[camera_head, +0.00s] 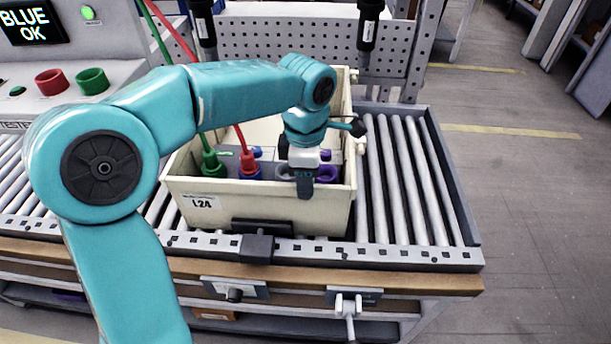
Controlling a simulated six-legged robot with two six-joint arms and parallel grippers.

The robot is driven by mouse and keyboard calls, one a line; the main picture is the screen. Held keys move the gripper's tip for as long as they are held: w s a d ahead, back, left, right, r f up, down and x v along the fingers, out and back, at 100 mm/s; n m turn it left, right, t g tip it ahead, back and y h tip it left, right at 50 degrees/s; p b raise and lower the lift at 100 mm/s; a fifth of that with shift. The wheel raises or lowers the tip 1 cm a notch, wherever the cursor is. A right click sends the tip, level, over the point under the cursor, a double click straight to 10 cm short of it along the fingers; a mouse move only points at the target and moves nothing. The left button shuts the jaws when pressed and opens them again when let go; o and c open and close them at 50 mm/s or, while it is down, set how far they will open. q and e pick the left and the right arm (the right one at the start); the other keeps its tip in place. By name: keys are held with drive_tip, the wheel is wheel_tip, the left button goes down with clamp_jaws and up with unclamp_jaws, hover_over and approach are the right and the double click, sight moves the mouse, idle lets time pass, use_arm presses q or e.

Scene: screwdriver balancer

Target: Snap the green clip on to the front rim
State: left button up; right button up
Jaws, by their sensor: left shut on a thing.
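The cream crate (240,207), labelled L24, stands on the roller conveyor with its front rim facing me. A green clip (212,161) on a green cable stands inside the crate, behind the left part of the front rim. A red clip (249,166) on a red cable stands to its right. My right gripper is out of view.
Purple and grey rings (326,173) lie in the crate close to my left gripper. The tester panel (80,72) reads BLUE OK. Two black tools (368,20) hang behind the crate. Rollers (405,180) right of the crate are bare.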

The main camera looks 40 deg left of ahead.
use_arm(q)
drive_tip(key=shift+f, duration=0.3)
idle(1.0)
drive_tip(key=o, duration=1.2)
drive_tip(key=shift+o, duration=0.2)
wheel_tip(320, 180, up, 16)
drive_tip(key=p, duration=0.3)
drive_tip(key=shift+r, duration=0.15)
